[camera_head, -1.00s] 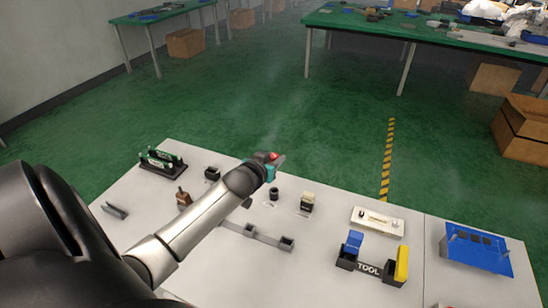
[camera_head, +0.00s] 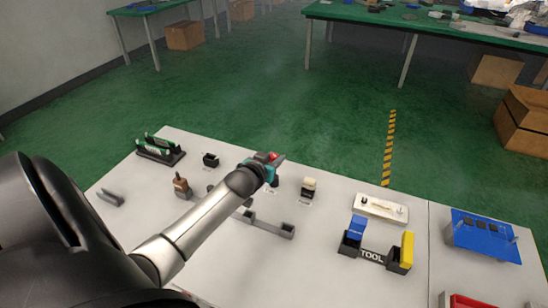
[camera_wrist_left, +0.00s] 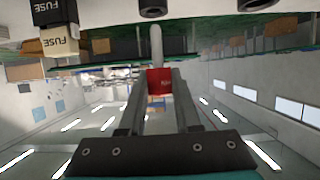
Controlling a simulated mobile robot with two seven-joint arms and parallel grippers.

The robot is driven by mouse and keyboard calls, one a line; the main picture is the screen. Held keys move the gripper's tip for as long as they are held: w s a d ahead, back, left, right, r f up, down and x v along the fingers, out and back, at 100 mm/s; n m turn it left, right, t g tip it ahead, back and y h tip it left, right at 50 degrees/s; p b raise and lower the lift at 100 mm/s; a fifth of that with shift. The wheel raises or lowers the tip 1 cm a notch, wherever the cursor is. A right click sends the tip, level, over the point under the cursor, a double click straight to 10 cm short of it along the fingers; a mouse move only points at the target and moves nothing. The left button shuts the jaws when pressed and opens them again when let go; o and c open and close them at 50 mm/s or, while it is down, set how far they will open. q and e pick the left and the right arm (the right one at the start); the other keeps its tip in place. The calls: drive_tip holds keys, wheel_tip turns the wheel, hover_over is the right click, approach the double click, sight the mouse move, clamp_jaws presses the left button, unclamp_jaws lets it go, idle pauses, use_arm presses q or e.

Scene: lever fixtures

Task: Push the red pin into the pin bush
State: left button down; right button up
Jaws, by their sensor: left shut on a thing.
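My left gripper (camera_head: 276,158) is shut on the red pin (camera_head: 272,155) above the far edge of the white table. In the left wrist view, the pin's red head (camera_wrist_left: 160,82) sits between the two fingers and its pale shaft (camera_wrist_left: 156,44) sticks out beyond the fingertips. A dark round part (camera_head: 275,182), perhaps the pin bush, is mostly hidden behind the gripper in the head view. In the left wrist view, a dark round socket (camera_wrist_left: 153,8) is near the shaft end; I cannot tell whether they touch. My right gripper is out of view.
A fuse block (camera_head: 308,187) stands right of the gripper. A grey rail fixture (camera_head: 268,226) lies nearer. A black tool holder (camera_head: 373,256) with blue and yellow parts and a blue board (camera_head: 482,238) are at the right. The table's front middle is clear.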

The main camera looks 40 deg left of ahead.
use_arm(q)
drive_tip(key=shift+p, duration=0.75)
idle(1.4)
drive_tip(key=shift+f+b, duration=1.45)
drive_tip(key=shift+f, duration=0.65)
drive_tip(key=c, duration=0.5)
unclamp_jaws()
drive_tip(key=shift+s, duration=0.1)
drive_tip(key=p+v, duration=0.4)
drive_tip(key=v, duration=1.1)
drive_tip(key=shift+r, duration=0.1)
